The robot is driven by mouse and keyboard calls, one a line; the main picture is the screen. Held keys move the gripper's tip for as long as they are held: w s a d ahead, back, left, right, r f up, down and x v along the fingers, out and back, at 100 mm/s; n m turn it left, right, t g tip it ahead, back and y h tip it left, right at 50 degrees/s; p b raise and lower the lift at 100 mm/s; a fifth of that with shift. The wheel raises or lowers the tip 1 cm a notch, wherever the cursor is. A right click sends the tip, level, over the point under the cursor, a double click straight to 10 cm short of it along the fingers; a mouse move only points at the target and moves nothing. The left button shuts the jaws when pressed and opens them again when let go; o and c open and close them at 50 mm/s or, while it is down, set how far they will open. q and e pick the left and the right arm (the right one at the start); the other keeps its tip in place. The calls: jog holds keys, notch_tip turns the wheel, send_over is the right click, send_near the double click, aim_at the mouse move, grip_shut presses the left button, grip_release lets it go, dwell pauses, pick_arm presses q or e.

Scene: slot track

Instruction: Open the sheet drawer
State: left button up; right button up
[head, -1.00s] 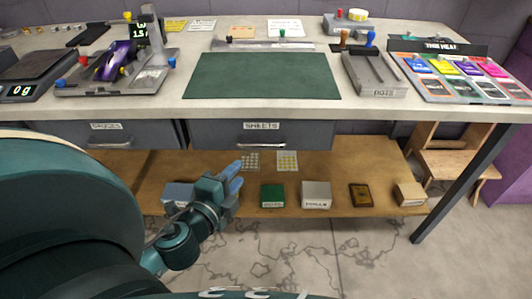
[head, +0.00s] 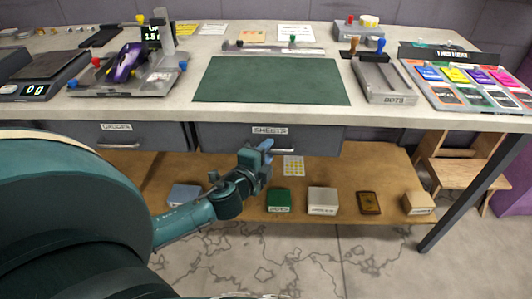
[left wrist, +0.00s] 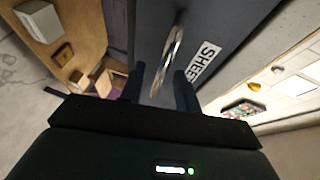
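The sheet drawer (head: 225,137) sits under the worktop with a "SHEETS" label (head: 270,130) and is shut. Its bar handle is mostly hidden by my gripper in the head view. In the left wrist view the drawer front (left wrist: 208,22) is close, and the metal handle (left wrist: 168,58) runs between the lines of my two fingers. My left gripper (head: 267,148) is open just in front of the handle, and its fingers also show in the left wrist view (left wrist: 160,90). I cannot tell whether the fingers touch the handle. My right gripper is not in view.
A second drawer (head: 165,134) is to the left. The wooden lower shelf (head: 330,170) holds several boxes, including a green one (head: 279,201) and a white one (head: 322,201). The worktop (head: 180,105) overhangs my gripper. A wooden stool (head: 462,165) stands at the right.

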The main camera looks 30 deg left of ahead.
pick_arm(q)
grip_shut()
dwell(0.6)
